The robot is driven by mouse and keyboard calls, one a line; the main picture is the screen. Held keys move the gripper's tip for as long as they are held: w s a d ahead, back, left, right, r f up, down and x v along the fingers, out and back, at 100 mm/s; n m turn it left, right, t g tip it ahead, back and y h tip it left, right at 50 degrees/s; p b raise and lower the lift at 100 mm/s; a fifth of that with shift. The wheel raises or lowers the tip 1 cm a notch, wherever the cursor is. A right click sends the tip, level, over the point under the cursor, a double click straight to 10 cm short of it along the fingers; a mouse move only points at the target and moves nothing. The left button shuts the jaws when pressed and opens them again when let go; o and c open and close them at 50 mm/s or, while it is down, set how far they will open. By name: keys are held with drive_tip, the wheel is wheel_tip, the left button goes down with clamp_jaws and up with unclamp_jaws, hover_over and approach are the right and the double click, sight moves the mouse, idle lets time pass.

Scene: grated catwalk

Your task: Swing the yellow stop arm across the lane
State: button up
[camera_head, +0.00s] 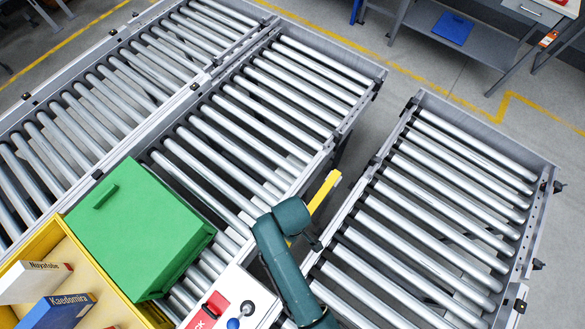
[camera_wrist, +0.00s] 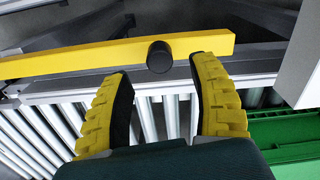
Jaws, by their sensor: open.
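The yellow stop arm (camera_head: 325,190) shows in the head view at the right edge of the middle roller lane, partly hidden by my arm. In the wrist view the yellow stop arm (camera_wrist: 70,62) runs across the top as a long bar. A black round knob (camera_wrist: 159,57) sticks out from it. My gripper (camera_wrist: 160,72) is open, with its yellow, dark-padded fingers on either side just below the knob. The knob lies in line with the gap between the fingertips; I cannot tell whether anything touches.
Roller lanes stand at the left, middle (camera_head: 265,105) and right (camera_head: 430,200), with a gap between middle and right. A green box (camera_head: 135,230) and a yellow bin (camera_head: 38,243) with small boxes are at lower left. A white control panel (camera_head: 233,290) stands beside my arm.

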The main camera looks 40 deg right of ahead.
wheel_tip(320, 180, down, 6)
drive_tip(key=shift+w+r+b, duration=0.1)
drive_tip(key=shift+b, duration=0.25)
clamp_jaws()
drive_tip(key=shift+w, duration=0.1)
